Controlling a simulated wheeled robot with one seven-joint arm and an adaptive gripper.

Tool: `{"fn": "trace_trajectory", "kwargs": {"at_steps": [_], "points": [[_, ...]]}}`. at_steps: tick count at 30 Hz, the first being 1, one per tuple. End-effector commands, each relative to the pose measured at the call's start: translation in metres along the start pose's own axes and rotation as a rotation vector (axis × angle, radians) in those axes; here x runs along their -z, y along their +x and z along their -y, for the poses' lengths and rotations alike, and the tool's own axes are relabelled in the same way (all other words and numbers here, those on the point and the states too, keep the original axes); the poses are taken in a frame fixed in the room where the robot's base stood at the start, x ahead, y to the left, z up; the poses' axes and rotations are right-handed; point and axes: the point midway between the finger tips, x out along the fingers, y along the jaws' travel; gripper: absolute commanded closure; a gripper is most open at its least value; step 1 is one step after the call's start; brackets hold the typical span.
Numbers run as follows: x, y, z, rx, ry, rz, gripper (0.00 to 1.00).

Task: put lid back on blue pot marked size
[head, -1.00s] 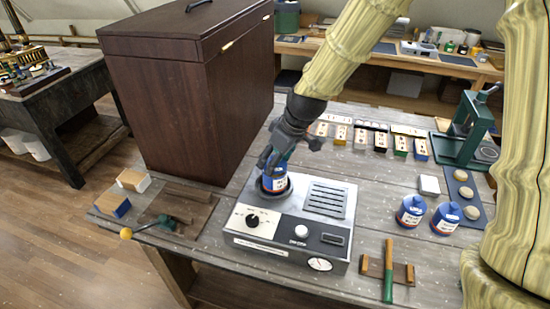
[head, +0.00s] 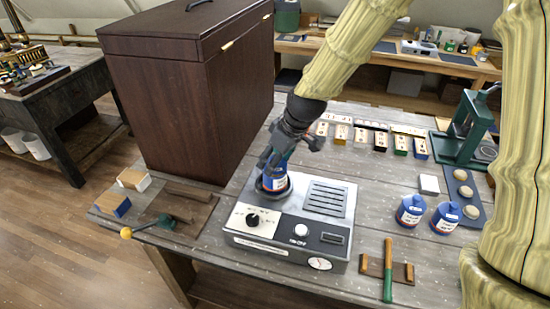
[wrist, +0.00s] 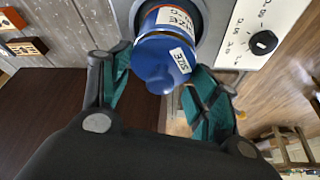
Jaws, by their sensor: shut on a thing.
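The blue pot marked SIZE (head: 272,184) stands in the round dark well of a grey control box (head: 318,228). In the wrist view, the pot's white and red label (wrist: 176,18) faces up at the top of the picture. A blue lid with a white SIZE tag (wrist: 155,62) covers the pot's mouth from this viewpoint; whether it is fully seated I cannot tell. My gripper (head: 276,163) is shut on the lid, coming from above. In the wrist view its green-padded fingers (wrist: 160,88) lie on both sides of the lid.
Two other blue pots (head: 411,210) (head: 446,217) stand to the right. A green-handled tool (head: 388,272) lies on a wooden rest in front. A tall dark cabinet (head: 190,100) stands close to the left. A green press (head: 470,130) is at the back right.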

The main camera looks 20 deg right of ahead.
Motion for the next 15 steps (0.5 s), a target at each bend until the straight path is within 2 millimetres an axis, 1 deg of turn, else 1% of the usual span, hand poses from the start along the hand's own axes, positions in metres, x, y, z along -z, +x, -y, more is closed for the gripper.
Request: {"fn": "trace_trajectory", "kwargs": {"at_steps": [14, 15], "points": [[-0.0001, 0.0002, 0.0001, 0.000, 0.000, 0.000, 0.53], [-0.0001, 0.0002, 0.0001, 0.000, 0.000, 0.000, 0.31]]}}
